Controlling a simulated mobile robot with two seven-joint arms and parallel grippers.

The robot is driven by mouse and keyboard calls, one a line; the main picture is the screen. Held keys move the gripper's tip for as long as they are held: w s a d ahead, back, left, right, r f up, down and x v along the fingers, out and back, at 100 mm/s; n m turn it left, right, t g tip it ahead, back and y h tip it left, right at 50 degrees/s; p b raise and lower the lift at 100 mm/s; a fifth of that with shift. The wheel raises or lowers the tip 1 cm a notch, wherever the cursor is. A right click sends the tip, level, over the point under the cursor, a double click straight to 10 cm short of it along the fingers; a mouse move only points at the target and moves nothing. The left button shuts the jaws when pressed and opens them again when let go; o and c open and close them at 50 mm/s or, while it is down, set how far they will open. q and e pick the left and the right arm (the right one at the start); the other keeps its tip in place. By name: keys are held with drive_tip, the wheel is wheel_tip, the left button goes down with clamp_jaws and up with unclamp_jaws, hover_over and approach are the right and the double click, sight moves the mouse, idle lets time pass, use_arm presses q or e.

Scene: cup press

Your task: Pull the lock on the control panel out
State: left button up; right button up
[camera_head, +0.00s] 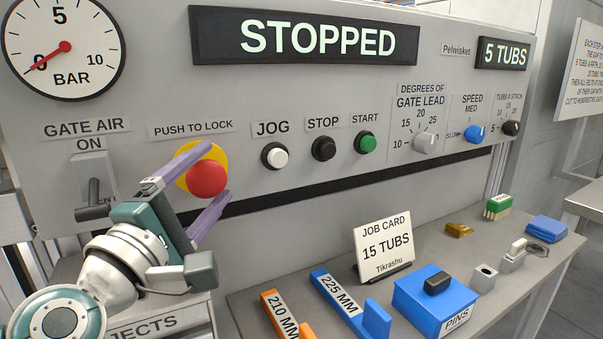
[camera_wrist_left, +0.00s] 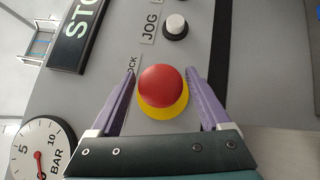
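The lock is a red mushroom button (camera_head: 206,178) on a yellow round base (camera_head: 214,154), under the label PUSH TO LOCK on the grey control panel (camera_head: 300,85). My left gripper (camera_head: 205,182) is open, with one purple finger above the red button and one below it in the head view. In the left wrist view the red button (camera_wrist_left: 161,92) sits between the two spread fingers, with a gap on each side. I cannot tell how far the fingertips are from the panel. My right gripper is not in view.
The display (camera_head: 305,37) reads STOPPED. A GATE AIR lever (camera_head: 95,200) is left of the button; JOG (camera_head: 275,155), STOP (camera_head: 323,148) and START (camera_head: 365,143) buttons are right. A shelf below holds a job card (camera_head: 384,245), blue box (camera_head: 436,300) and gauge blocks (camera_head: 340,303).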

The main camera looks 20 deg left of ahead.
use_arm(q)
drive_tip(key=shift+o, duration=0.7)
drive_tip(key=shift+a, duration=0.1)
drive_tip(key=v, duration=1)
drive_tip(key=shift+r+b, duration=0.1)
drive_tip(key=shift+b, duration=0.3)
drive_tip(key=shift+w, duration=0.1)
